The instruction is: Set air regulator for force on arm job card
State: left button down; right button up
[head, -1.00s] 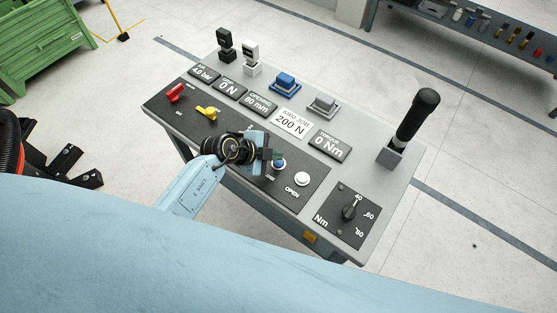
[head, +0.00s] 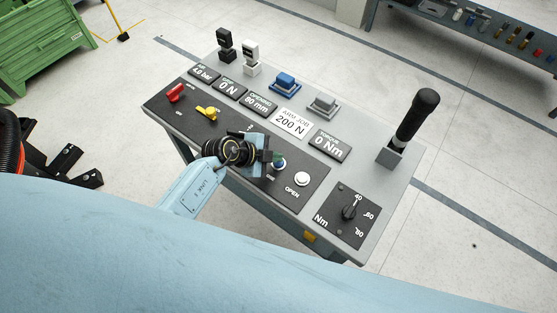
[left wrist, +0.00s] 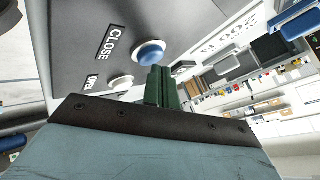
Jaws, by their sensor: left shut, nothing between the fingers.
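My left gripper (head: 273,157) is over the front panel of the console, beside a blue round button (head: 279,163). In the left wrist view its green fingers (left wrist: 165,86) are shut with nothing between them, close to the blue button (left wrist: 150,55) marked CLOSE; I cannot tell if they touch it. The job card (head: 291,122) reads ARM JOB 200 N. The pressure display (head: 203,73) reads 4.0 bar and the force display (head: 229,87) reads 0 N. My left gripper and wrist hide part of the panel, and I cannot make out the air regulator. My right gripper is out of view.
A red knob (head: 175,93) and a yellow knob (head: 208,113) are at the panel's left. A white OPEN button (head: 302,179), a torque dial (head: 349,212) and a tall black-handled lever (head: 416,116) are to the right. Blocks stand along the back edge.

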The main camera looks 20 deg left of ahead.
pick_arm(q)
jog(key=shift+f, duration=0.5)
dwell(1.8)
jog(key=shift+r, duration=0.1)
dwell(1.9)
jog(key=shift+r+p, duration=0.9)
jog(key=shift+p, duration=0.3)
notch_tip(320, 180, up, 5)
jog(key=p, duration=0.6)
